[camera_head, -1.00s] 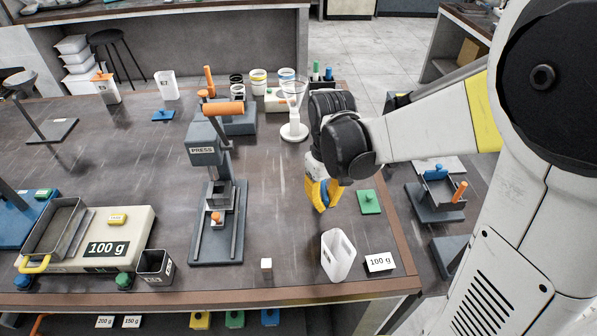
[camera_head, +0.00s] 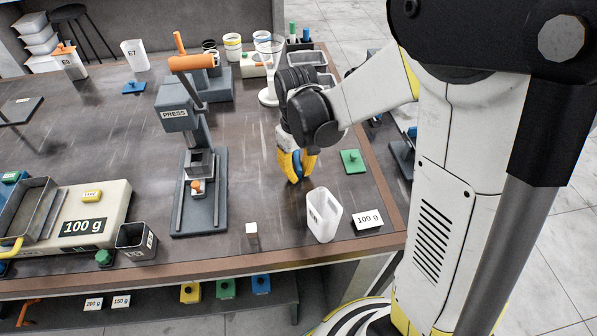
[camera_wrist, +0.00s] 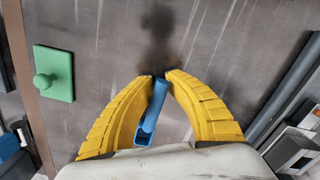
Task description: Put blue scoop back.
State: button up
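The blue scoop (camera_wrist: 152,112) is between the yellow fingers of my gripper (camera_wrist: 160,76) in the wrist view. The fingertips are closed on it, and its hollow end points toward the wrist. In the head view my gripper (camera_head: 297,178) hangs above the right part of the table, and a bit of blue scoop (camera_head: 297,166) shows between the fingers. Below and in front is a white open container (camera_head: 323,214) beside a "100 g" card (camera_head: 367,220). Left of my gripper is the grey press (camera_head: 180,118).
A green knobbed lid (camera_head: 353,161) lies right of my gripper. A small white cube (camera_head: 252,228) and a dark cup (camera_head: 136,240) are near the front edge. A glass funnel on a stand (camera_head: 268,70) and several cups are behind. Coloured boxes (camera_head: 225,287) sit on the shelf below.

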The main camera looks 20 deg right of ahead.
jog(key=shift+o, duration=0.6)
jog(key=shift+r, duration=0.1)
jog(key=r+p, duration=0.2)
jog(key=r, duration=0.3)
jog(key=r+p, duration=0.2)
jog(key=r, duration=0.4)
jog(key=shift+w+r+p, duration=0.2)
jog(key=shift+r+p, duration=0.1)
jog(key=s+r+m+t, duration=0.1)
jog(key=s+r+t, duration=0.2)
jog(key=s, duration=0.3)
jog(key=s+d+r+m+t, duration=0.1)
jog(key=s+r+m+t, duration=0.1)
jog(key=s+r+t, duration=0.2)
jog(key=shift+s+r+t, duration=0.25)
jog(key=shift+s+t, duration=0.05)
jog(key=shift+s, duration=0.65)
jog(key=shift+f+b, duration=0.5)
jog(key=shift+f, duration=0.1)
